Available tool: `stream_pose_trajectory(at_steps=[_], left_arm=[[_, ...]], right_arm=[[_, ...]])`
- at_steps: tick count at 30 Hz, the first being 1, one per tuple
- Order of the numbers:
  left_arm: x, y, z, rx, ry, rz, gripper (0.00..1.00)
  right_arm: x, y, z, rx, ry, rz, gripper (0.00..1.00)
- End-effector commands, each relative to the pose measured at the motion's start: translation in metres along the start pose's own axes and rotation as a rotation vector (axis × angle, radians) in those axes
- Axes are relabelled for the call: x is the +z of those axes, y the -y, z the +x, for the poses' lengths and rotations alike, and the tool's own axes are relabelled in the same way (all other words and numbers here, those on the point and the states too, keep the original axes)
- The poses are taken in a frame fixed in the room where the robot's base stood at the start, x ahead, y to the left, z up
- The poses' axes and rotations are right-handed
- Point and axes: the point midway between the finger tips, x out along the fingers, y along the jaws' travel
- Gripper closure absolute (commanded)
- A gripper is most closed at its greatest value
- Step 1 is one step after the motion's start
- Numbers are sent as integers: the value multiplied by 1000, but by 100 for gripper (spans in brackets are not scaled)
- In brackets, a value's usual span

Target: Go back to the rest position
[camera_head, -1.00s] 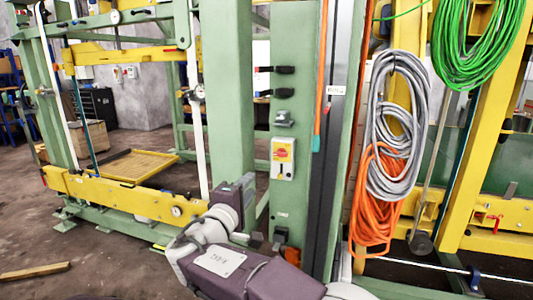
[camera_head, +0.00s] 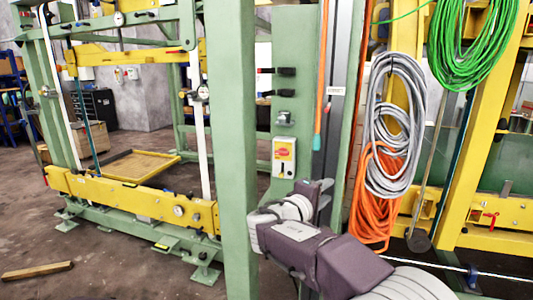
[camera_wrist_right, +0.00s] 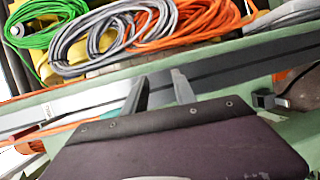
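My right arm comes in from the bottom right of the head view, with dark purple covers and white joints. My right gripper (camera_head: 327,184) is at its far end, in front of the green column, right of and slightly below the yellow switch box (camera_head: 283,157) with a red knob. Its fingertips are hard to make out there. In the right wrist view the two fingers of the right gripper (camera_wrist_right: 162,90) stand apart with nothing between them. My left gripper is not in view.
A green post (camera_head: 233,130) stands close, left of my right arm. Grey cable coils (camera_head: 396,125), orange cable (camera_head: 374,205) and green cable (camera_head: 470,45) hang on the right. A yellow beam (camera_head: 135,197) crosses the left. Open floor (camera_head: 110,265) lies at the lower left.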

Motion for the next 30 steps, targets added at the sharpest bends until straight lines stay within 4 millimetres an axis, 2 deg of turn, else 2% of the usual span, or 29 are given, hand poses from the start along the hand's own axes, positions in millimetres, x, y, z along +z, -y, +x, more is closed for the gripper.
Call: stream_pose_trajectory(at_steps=[1,4,6,8,9,11,12,15,18,21,24,25,26,27,30], left_arm=[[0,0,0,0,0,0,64],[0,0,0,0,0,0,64],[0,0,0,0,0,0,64],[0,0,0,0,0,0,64],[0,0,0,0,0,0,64],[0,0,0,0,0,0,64],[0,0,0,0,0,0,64],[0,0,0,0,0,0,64],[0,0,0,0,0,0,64],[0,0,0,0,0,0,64],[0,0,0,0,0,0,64],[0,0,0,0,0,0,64],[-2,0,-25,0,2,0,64],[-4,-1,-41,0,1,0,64],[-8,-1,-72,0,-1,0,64]], right_arm=[[26,14,13,-54,52,3,67],[83,60,30,-219,159,22,67],[121,98,31,-352,231,48,67],[152,132,25,-470,290,83,67],[171,156,17,-552,328,113,67],[195,191,0,-675,383,170,67],[209,214,-14,-758,419,214,67],[230,265,-58,-952,499,350,67],[235,306,-104,-1114,565,504,67],[226,336,-144,-1238,606,648,67],[209,353,-165,-1304,623,800,67],[197,350,-156,-1294,565,834,67],[198,324,-160,-1296,570,822,67],[199,309,-162,-1296,572,818,67],[199,278,-166,-1297,572,817,67]])
